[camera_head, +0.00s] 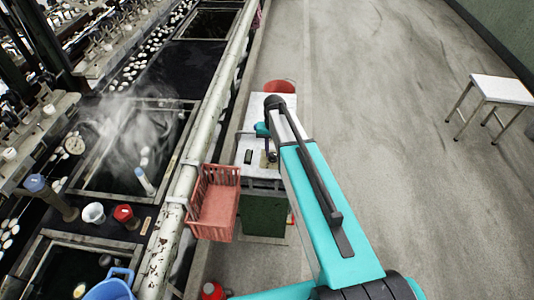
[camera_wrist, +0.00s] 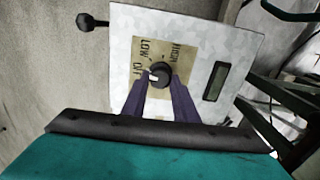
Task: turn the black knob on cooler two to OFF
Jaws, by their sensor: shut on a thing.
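The black knob (camera_wrist: 162,71) sits on a tan label plate (camera_wrist: 179,41) in the wrist view. The plate reads LOW, OFF and HIGH. The knob's white mark is on its left side, near the OFF lettering. My gripper (camera_wrist: 159,82) has its two purple fingers on either side of the knob, shut on it. The plate is on a pale cooler panel (camera_wrist: 225,50) with a dark display window. In the head view, the cooler top (camera_head: 245,173) is partly hidden by my arm, and the knob is not clear. I see no number on the cooler.
A red basket (camera_head: 214,205) hangs by the pipe rail left of the cooler. A red round stool or bucket (camera_head: 280,86) is behind it. Steaming basins (camera_head: 105,165) line the left. A white table (camera_head: 500,90) stands far right, with open floor between.

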